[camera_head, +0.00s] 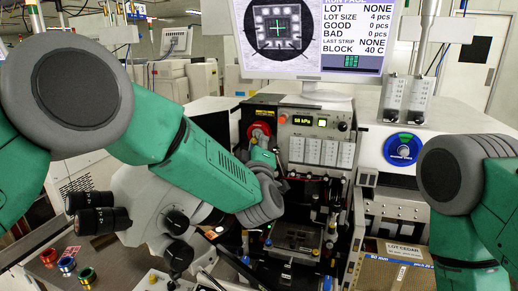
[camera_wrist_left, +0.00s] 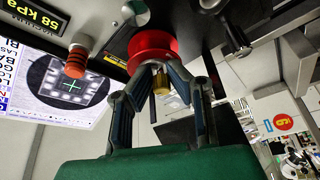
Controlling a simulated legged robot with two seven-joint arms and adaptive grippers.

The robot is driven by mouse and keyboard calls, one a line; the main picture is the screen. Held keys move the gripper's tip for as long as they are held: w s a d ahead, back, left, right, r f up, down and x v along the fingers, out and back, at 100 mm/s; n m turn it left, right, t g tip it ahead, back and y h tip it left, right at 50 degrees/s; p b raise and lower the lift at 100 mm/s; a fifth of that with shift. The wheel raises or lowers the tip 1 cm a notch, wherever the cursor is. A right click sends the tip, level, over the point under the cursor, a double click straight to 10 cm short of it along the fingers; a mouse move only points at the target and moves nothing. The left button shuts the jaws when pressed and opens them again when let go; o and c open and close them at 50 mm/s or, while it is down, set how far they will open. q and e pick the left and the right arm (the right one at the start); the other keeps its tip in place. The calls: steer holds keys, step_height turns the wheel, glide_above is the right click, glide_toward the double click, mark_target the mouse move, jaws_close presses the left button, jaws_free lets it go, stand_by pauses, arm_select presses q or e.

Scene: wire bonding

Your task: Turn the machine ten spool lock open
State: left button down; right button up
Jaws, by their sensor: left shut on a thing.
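The machine's red spool (camera_head: 260,132) sits on the upper left of its front panel. It also shows close up in the left wrist view (camera_wrist_left: 152,46). A small brass-coloured lock (camera_wrist_left: 158,86) stands out from the middle of the spool. My left gripper (camera_wrist_left: 160,72) is at the spool's face, with its fingers closed around the lock from both sides; in the head view, the gripper (camera_head: 262,153) partly covers the spool. The lock's exact turn angle cannot be read. My right arm is at the right edge of the head view, and its gripper is out of view.
The panel's pressure display (camera_head: 302,121) is right of the spool. A monitor (camera_head: 310,40) stands above. Microscope eyepieces (camera_head: 97,215) are at lower left, near several small coloured spools (camera_head: 67,264). A cardboard box (camera_head: 395,272) is at lower right.

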arm_select(q)
steer(key=shift+a+r+n+g+y, duration=0.15)
steer(key=shift+a+n+g+y, duration=0.15)
steer(key=shift+n, duration=0.6)
steer(key=shift+w, duration=0.1)
steer(key=c, duration=1.5)
jaws_free()
steer(key=shift+c, duration=0.2)
steer(key=shift+a, duration=0.3)
steer(key=s+f, duration=0.2)
steer(key=s, duration=1)
steer(key=shift+d, duration=0.15)
steer(key=shift+d+f, duration=0.1)
steer(key=shift+d, duration=0.05)
